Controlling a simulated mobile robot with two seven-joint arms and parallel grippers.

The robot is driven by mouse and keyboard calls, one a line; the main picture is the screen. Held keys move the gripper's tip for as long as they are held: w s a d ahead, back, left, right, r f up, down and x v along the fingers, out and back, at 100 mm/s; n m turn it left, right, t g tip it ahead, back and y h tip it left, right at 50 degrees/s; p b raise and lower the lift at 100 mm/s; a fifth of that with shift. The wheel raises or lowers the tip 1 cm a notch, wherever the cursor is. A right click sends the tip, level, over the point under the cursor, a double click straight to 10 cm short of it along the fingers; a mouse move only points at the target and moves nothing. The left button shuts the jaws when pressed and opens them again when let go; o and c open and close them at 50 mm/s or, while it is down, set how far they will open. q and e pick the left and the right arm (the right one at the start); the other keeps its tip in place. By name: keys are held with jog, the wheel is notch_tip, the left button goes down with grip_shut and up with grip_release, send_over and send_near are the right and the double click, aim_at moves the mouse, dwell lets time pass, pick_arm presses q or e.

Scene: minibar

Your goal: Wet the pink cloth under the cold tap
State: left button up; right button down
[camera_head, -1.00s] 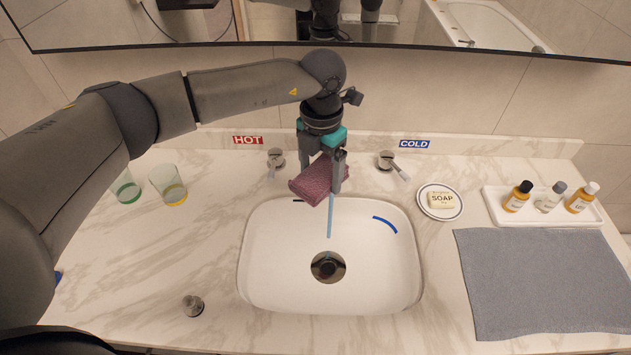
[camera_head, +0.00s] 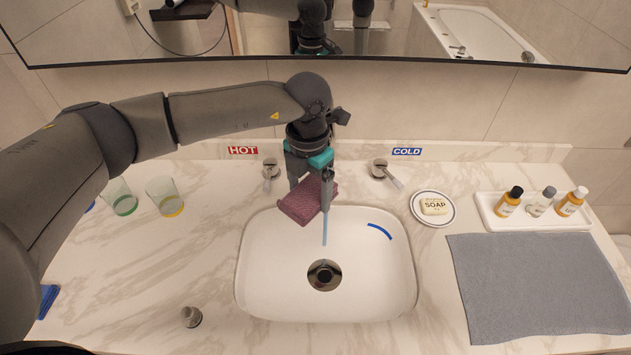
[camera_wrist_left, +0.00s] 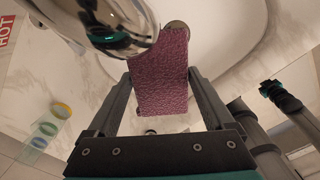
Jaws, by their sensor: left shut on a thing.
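The pink cloth (camera_head: 305,200) hangs over the back part of the sink (camera_head: 252,270), folded and tilted. My left gripper (camera_head: 312,190) is shut on it, pointing down. The cloth also fills the middle of the left wrist view (camera_wrist_left: 163,75), between the two fingers. A thin blue stream of water (camera_head: 325,230) falls below the gripper into the basin. I cannot tell whether it touches the cloth. The cold tap handle (camera_head: 385,172) stands right of the gripper, under the COLD label (camera_head: 407,152). The spout is hidden behind my gripper in the head view. My right gripper is not seen.
The hot tap handle (camera_head: 270,172) is just left of the gripper. Two glasses (camera_head: 165,195) stand at the left. A soap dish (camera_head: 416,212), a bottle tray (camera_head: 490,217) and a grey towel (camera_head: 530,285) lie at the right. The mirror (camera_head: 400,45) hangs behind.

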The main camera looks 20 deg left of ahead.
aim_at(296, 213)
pick_arm(q)
jog(key=shift+s+a+p, duration=0.25)
jog(key=shift+s+p, duration=0.35)
jog(key=shift+s, duration=0.75)
jog(key=shift+s+a+p, duration=0.2)
jog(key=shift+s+p, duration=0.35)
jog(key=shift+s, duration=0.75)
jog(key=shift+r, duration=0.1)
jog(key=s+r+p, duration=0.4)
jog(key=s, duration=0.1)
jog(key=shift+a+p, duration=0.3)
jog(key=shift+a, duration=0.1)
jog(key=shift+w+f, duration=0.1)
